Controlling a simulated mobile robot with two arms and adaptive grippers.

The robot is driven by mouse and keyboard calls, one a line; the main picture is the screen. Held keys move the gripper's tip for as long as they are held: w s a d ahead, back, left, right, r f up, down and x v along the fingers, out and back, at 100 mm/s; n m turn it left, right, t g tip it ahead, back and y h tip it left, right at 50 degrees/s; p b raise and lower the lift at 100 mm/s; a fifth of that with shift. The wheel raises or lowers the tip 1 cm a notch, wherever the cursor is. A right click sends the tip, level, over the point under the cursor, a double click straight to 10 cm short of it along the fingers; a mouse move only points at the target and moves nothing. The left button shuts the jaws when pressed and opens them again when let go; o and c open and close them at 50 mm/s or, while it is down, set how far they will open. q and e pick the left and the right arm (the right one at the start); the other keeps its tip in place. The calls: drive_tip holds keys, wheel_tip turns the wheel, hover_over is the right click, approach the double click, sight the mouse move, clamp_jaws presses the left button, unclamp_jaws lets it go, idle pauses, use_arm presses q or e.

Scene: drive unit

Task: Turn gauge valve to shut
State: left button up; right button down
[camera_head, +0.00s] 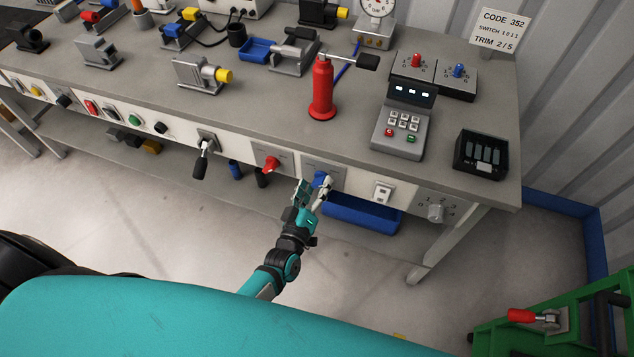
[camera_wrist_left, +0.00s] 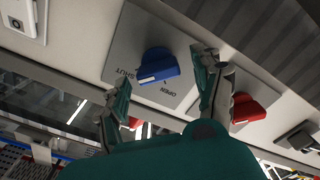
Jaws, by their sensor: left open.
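The gauge valve shows as a blue knob (camera_head: 320,178) on a grey plate on the bench's front panel. In the left wrist view the blue knob (camera_wrist_left: 157,66) has a pale mark along its edge, and its plate (camera_wrist_left: 130,48) carries the words OPEN and SHUT. My left gripper (camera_head: 314,188) is open in front of the knob. In the left wrist view its fingers (camera_wrist_left: 165,75) stand on either side of the knob, with visible space around it; I cannot tell whether either finger touches it. My right gripper is not in view.
A red knob (camera_head: 271,164) sits left of the blue one and also shows in the wrist view (camera_wrist_left: 243,108). A white switch (camera_head: 383,191) and a grey dial (camera_head: 436,212) are to the right. A blue bin (camera_head: 362,214) lies below on the shelf.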

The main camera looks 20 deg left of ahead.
use_arm(q)
drive_tip(key=s, duration=1)
drive_tip(key=shift+s+a, duration=0.2)
drive_tip(key=shift+s, duration=0.15)
drive_tip(key=s+f+m+g+h, duration=0.1)
drive_tip(key=s+f+m+g, duration=0.3)
drive_tip(key=f, duration=0.7)
drive_tip(key=s+f+m+g, duration=0.2)
drive_tip(key=s+f+g, duration=0.25)
drive_tip(key=f, duration=0.55)
drive_tip(key=s+a+f+m+g, duration=0.1)
drive_tip(key=s+a+f+g, duration=0.1)
drive_tip(key=s+f, duration=0.3)
drive_tip(key=s+a+f+m+g+y, duration=0.1)
drive_tip(key=s+a+f+m+g, duration=0.1)
drive_tip(key=s, duration=0.8)
drive_tip(key=s+a+f+m+g, duration=0.2)
drive_tip(key=s+a+f+g, duration=0.2)
drive_tip(key=s+f, duration=0.3)
drive_tip(key=shift+s+f+y, duration=0.3)
drive_tip(key=shift+s, duration=0.55)
drive_tip(key=shift+d+g, duration=0.1)
drive_tip(key=shift+g, duration=0.15)
